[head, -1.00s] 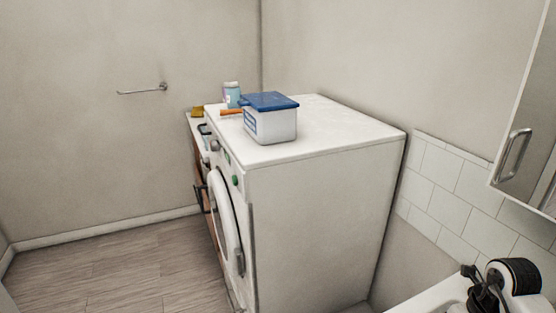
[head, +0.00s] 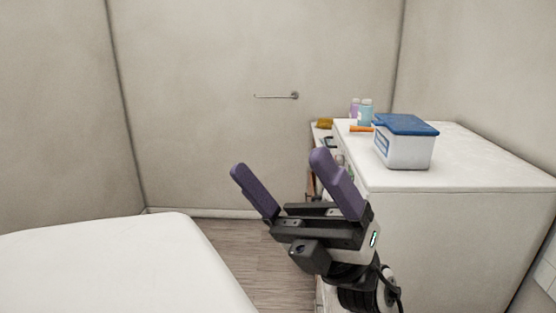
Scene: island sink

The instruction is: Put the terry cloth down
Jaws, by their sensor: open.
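My gripper (head: 278,170) is raised in the lower middle of the head view. Its two purple fingers are spread apart with nothing between them. I cannot make out a terry cloth in this view. A small yellow-brown item (head: 325,123) lies at the back, left of the washing machine's top; it is too small to tell what it is.
A white washing machine (head: 465,215) stands at the right. On it are a white box with a blue lid (head: 405,148), bottles (head: 365,113) and an orange item (head: 361,129). A white surface (head: 110,270) fills the lower left. A towel bar (head: 277,96) is on the wall.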

